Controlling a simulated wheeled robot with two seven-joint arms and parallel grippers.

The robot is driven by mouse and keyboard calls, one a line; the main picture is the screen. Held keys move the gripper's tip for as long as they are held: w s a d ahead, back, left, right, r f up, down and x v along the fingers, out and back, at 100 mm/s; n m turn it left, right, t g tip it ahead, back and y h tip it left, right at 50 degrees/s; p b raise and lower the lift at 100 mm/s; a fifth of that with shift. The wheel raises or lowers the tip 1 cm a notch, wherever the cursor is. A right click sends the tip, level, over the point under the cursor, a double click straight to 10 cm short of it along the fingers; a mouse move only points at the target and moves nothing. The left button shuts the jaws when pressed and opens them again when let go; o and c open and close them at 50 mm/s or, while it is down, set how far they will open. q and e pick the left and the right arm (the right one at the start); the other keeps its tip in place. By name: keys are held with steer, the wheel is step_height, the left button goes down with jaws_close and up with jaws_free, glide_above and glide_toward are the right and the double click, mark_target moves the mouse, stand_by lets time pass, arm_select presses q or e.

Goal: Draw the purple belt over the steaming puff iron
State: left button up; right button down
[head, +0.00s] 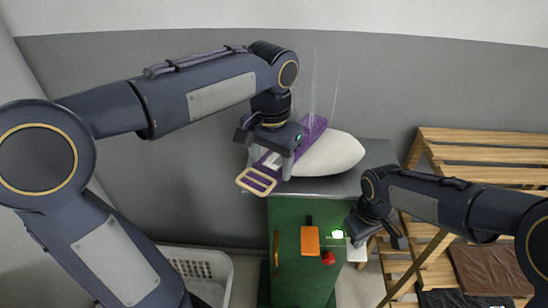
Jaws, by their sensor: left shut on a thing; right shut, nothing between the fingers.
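The purple belt (313,127) runs along the left side of the white, rounded puff iron (332,154). Its pale gold buckle (257,181) hangs past the grey top's front left edge. My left gripper (270,164) is shut on the belt just behind the buckle, at the puff's left. The gripper hides part of the belt, and I cannot tell how much of it touches the puff. Thin steam wisps (314,85) rise behind the puff. My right gripper (376,234) is shut and empty, in front of the green cabinet's right side.
A wooden rack (480,137) stands at right. A white basket (205,268) sits on the floor at left.

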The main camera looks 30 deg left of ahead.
arm_select(q)
steer(key=shift+s+a+f, duration=0.1)
steer(key=shift+s, duration=0.75)
steer(key=shift+w, duration=0.1)
steer(key=shift+w+d, duration=0.15)
steer(key=shift+w, duration=1.3)
steer(key=shift+w+d, duration=0.1)
steer(key=shift+w, duration=1.35)
steer(key=shift+s, duration=0.1)
steer(key=shift+s+a+f, duration=0.1)
steer(key=shift+s+a, duration=0.05)
steer(key=shift+s, duration=1.3)
steer(key=shift+s+a+f, duration=0.1)
steer(key=shift+s, duration=1.35)
steer(key=shift+r, duration=0.2)
steer(key=shift+r, duration=2.4)
